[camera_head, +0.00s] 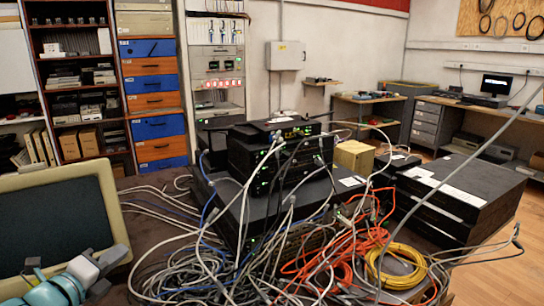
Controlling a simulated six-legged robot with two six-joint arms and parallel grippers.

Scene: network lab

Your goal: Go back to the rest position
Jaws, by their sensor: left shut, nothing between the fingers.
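My left gripper (104,268) is at the lower left of the head view, with grey fingers and a teal wrist. It is shut and empty, in front of the lower right corner of a cream-framed monitor (107,190) with a dark screen. My right gripper is not in view.
A dark table holds a stack of black network devices (262,155), tangled grey, blue and orange cables, and a yellow cable coil (396,266). Black flat boxes (459,190) lie at right. Shelves (75,85) and a desk (478,105) stand behind. Open floor shows at far right.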

